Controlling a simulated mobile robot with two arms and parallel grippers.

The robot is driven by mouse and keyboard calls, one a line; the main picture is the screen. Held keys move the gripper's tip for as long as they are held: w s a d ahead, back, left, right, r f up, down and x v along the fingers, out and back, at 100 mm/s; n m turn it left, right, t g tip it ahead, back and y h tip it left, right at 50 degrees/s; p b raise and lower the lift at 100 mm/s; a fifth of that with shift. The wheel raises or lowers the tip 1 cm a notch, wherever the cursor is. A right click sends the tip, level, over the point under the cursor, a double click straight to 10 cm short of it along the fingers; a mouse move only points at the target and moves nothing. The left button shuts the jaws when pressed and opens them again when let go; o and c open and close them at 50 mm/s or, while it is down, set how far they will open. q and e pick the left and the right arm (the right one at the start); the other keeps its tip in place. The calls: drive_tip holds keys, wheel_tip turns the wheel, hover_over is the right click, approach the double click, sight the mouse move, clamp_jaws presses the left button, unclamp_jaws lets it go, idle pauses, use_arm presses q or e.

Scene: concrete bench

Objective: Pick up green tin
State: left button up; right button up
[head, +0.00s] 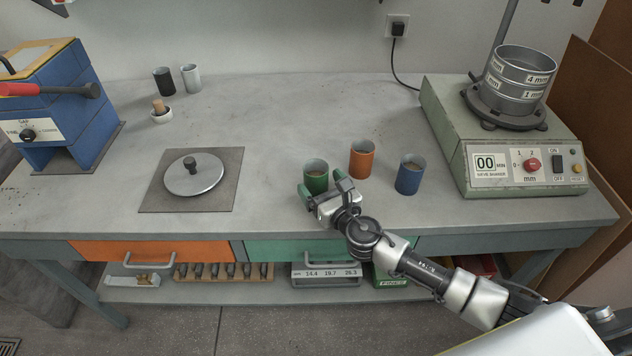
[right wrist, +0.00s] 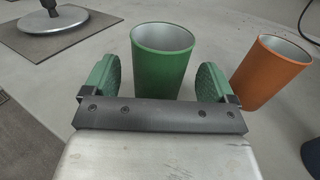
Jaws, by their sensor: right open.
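The green tin (head: 315,177) stands upright on the bench, left of the orange and blue tins. In the right wrist view the green tin (right wrist: 160,62) stands just ahead of and partly between the two green finger pads. My right gripper (head: 325,186) is at the tin's near side, and it also shows in the right wrist view (right wrist: 159,84). Its jaws are open, with a gap on each side of the tin. The lower part of the tin is hidden by the gripper. My left gripper is in neither view.
The orange tin (head: 361,160) stands close on the right, with the blue tin (head: 409,175) beyond it. A sieve shaker (head: 510,165) fills the bench's right end. A metal disc with a knob (head: 194,178) lies on a mat to the left. The bench behind the tins is clear.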

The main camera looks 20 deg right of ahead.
drive_tip(key=shift+x, duration=1.45)
drive_tip(key=c, duration=1.2)
drive_tip(key=shift+o, duration=0.2)
